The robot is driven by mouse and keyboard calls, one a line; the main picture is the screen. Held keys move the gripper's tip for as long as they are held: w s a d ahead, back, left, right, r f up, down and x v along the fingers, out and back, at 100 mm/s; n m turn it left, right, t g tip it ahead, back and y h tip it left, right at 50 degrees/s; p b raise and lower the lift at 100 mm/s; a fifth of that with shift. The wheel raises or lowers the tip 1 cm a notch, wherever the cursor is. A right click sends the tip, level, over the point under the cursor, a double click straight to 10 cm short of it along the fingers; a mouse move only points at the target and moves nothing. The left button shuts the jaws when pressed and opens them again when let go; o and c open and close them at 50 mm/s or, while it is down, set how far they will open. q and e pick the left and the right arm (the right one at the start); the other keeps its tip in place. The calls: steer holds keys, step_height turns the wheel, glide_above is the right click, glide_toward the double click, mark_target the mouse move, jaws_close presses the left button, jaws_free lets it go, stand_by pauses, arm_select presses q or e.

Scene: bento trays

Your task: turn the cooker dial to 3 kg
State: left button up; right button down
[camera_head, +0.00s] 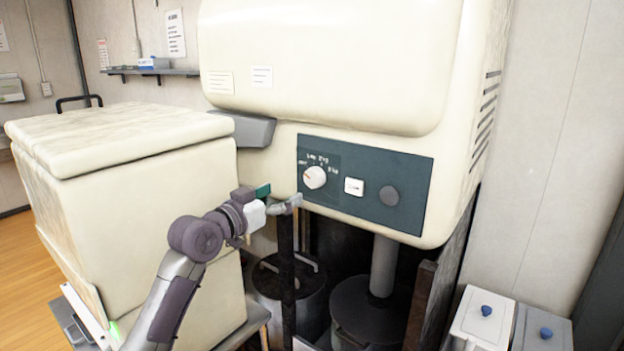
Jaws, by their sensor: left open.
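The cooker (330,60) is a large cream machine with a dark teal control panel (418,190) on its front. The white dial (315,177) sits at the left of the panel. Small printed labels ring its upper side, and its pointer mark is too small to read surely. A white switch (354,186) and a dark round knob (389,195) are to its right. My left gripper (279,198) is open, below and to the left of the dial, apart from it. My right gripper is not in view.
A large cream lidded bin (130,190) stands to the left. Dark cylindrical pots (365,310) stand under the cooker beside a dark upright post. A wall shelf (150,71) hangs at the back left.

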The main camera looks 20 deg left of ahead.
mark_target(311, 180)
arm_select(q)
steer(key=p+x, duration=0.2)
steer(key=x, duration=0.9)
steer(key=shift+w+f, duration=0.1)
steer(key=shift+f, duration=0.05)
steer(key=c, duration=1.2)
steer(key=shift+o, duration=0.2)
